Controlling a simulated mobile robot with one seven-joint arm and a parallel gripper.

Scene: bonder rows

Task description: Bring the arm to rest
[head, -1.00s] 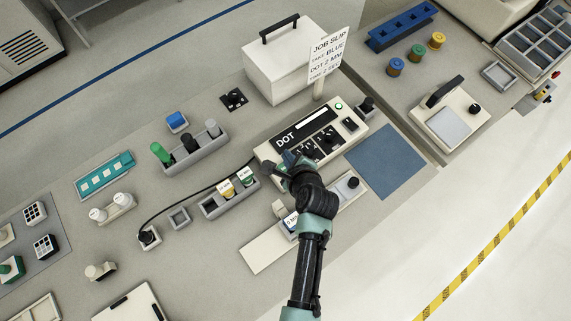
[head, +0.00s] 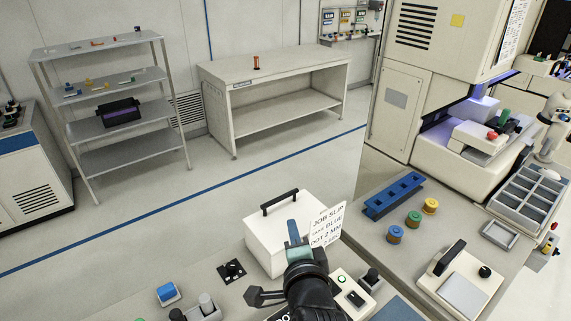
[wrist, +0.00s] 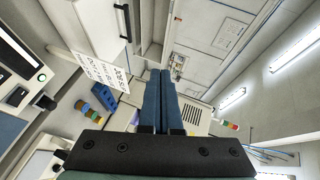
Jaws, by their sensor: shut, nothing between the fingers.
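My gripper (head: 294,232) is raised over the bench in the head view, in front of the white lidded box (head: 268,250) and the job slip (head: 326,228). Its blue-teal fingers point up and away from me. In the wrist view the two long blue fingers (wrist: 159,100) lie side by side, shut with nothing between them. My dark forearm covers part of the white DOT unit (head: 345,291) at the bottom of the head view.
Blue, green and yellow spools (head: 414,219) stand on the right bench by a blue rack (head: 394,196). A black-handled device (head: 466,294) is nearby. A grey shelf rack (head: 110,71) and a white table (head: 275,64) stand beyond the open floor.

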